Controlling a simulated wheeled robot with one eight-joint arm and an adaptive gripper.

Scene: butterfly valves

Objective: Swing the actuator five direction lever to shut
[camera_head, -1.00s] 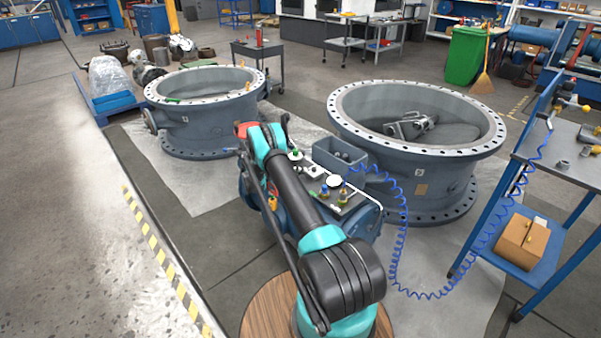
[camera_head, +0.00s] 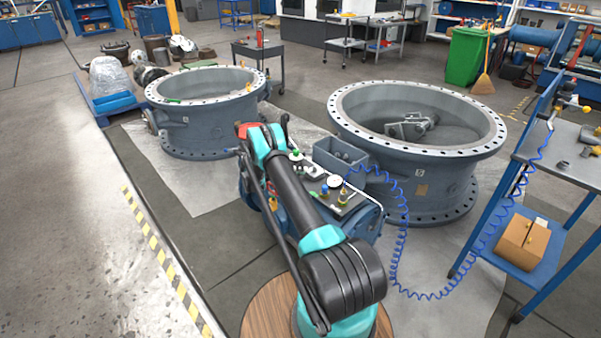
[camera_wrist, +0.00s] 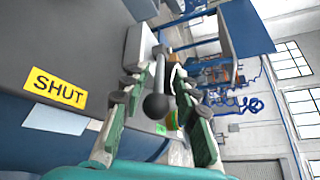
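In the wrist view, a lever with a thin grey rod and a black ball knob (camera_wrist: 158,106) stands between the fingers of my gripper (camera_wrist: 160,88). The fingers are apart, one on each side of the lever, with visible gaps beside the knob. A yellow label reading SHUT (camera_wrist: 55,88) is on the grey surface to the left. In the head view, the blue-grey actuator (camera_head: 362,222) stands behind my arm, with small fittings on top. My arm covers part of it, and the gripper and lever cannot be made out clearly there.
Two large flanged valve rings stand on the floor, one at left (camera_head: 185,130) and one at right (camera_head: 440,180). A grey bin (camera_head: 340,158) sits by the actuator. A coiled blue hose (camera_head: 402,245) runs to the blue-framed bench (camera_head: 480,235) at right. The floor at left is clear.

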